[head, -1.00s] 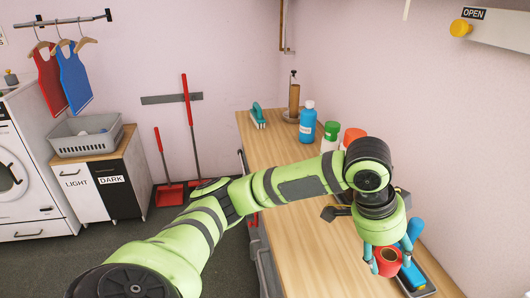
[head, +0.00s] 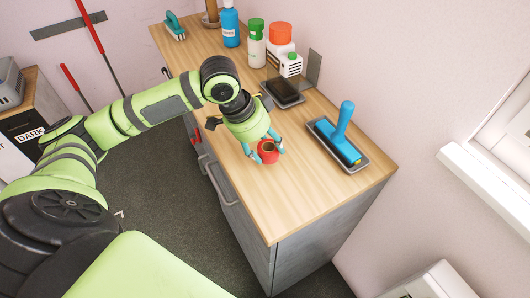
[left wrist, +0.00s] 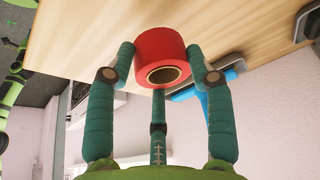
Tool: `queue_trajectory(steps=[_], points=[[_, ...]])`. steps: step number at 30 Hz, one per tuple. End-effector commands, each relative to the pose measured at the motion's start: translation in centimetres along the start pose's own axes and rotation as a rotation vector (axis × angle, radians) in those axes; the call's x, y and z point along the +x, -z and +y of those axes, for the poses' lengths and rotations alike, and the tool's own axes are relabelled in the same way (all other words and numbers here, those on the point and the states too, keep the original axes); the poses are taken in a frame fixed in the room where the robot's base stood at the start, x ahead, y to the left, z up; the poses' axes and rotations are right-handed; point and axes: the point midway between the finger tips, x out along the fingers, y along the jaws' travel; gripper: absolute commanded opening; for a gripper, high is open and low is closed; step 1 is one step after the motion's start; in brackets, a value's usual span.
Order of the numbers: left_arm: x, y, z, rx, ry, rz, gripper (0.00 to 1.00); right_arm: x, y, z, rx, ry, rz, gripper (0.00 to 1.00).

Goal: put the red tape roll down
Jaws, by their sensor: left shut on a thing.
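The red tape roll (head: 268,153) is in the fingers of my left gripper (head: 267,146), over the wooden counter top (head: 285,207) near its front edge. In the left wrist view, the roll (left wrist: 157,50) sits between the teal fingers (left wrist: 165,55), with its brown core facing the camera. The fingers are shut on its sides. I cannot tell whether the roll touches the counter or hangs just above it. My right gripper is not in view.
A blue-handled tool (head: 343,126) stands in a grey tray (head: 355,167) to the right. A dark tray (head: 284,90) and several bottles, including a green-capped one (head: 257,43), stand behind. The counter's near right end is clear.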

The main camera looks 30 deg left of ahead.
Motion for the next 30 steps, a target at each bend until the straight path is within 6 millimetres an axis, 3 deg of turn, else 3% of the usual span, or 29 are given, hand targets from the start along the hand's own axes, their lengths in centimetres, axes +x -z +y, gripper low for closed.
queue_trajectory(steps=[7, 19, 20, 21, 30], points=[[3.1, -1.3, 0.1, -0.001, -0.003, -0.003, 0.21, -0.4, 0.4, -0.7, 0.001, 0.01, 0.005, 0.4], [3.6, -1.5, 0.1, 0.0, -0.001, -0.002, 0.21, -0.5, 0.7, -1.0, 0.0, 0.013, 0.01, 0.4], [3.6, -1.5, 0.1, 0.0, -0.001, -0.002, 0.65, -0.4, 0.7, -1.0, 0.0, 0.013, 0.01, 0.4], [3.6, -1.5, 0.1, 0.0, -0.001, -0.002, 0.77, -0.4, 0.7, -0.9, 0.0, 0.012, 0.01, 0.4], [3.6, -1.4, 0.1, 0.0, -0.001, -0.002, 0.77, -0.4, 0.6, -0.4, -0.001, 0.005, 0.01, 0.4]])
